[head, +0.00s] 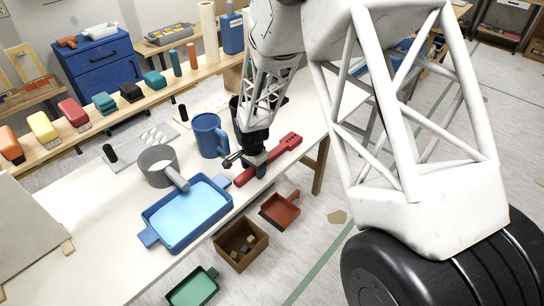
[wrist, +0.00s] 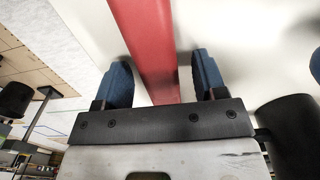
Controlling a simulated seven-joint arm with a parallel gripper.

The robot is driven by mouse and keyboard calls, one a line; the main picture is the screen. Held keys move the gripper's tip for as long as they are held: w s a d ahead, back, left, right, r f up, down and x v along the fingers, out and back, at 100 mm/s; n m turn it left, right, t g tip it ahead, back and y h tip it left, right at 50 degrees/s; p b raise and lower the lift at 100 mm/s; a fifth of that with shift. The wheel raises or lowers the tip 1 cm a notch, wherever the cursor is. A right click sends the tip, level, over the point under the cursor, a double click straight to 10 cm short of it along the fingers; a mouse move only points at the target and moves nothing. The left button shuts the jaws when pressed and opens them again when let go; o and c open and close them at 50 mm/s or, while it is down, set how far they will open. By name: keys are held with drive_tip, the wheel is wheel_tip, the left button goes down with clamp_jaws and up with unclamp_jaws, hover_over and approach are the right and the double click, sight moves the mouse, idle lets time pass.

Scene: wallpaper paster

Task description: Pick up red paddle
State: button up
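The red paddle (head: 285,145) lies on the white table near its front right edge, running diagonally. Its left end shows just left of my gripper in the head view. In the wrist view the red paddle (wrist: 150,45) runs between the two blue fingers of my gripper (wrist: 162,82). The fingers are apart, with a gap on each side of the paddle. In the head view my gripper (head: 252,165) is right over the paddle's left part and hides some of it.
A blue mug (head: 209,135), a grey pot (head: 157,165) and a blue tray (head: 188,215) stand left of my gripper on the white table (head: 85,230). Below the front edge are a brown box (head: 262,237), a red dustpan-like tray (head: 281,209) and a green tray (head: 193,288).

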drive_tip(key=c, duration=0.9)
drive_tip(key=shift+r, duration=0.1)
drive_tip(key=shift+r, duration=0.65)
drive_tip(key=shift+s+d+r, duration=0.1)
drive_tip(key=shift+s+r, duration=0.1)
drive_tip(key=shift+r, duration=0.35)
drive_tip(key=shift+s+r, duration=0.15)
drive_tip(key=shift+r, duration=0.4)
drive_tip(key=s+d, duration=0.1)
drive_tip(key=s, duration=0.4)
drive_tip(key=s+d+r, duration=0.1)
drive_tip(key=s+d, duration=0.1)
drive_tip(key=s, duration=0.2)
drive_tip(key=s+d, duration=0.1)
drive_tip(key=s, duration=0.4)
drive_tip(key=shift+s+d+r, duration=0.2)
drive_tip(key=shift+s+d, duration=0.05)
drive_tip(key=shift+s, duration=0.05)
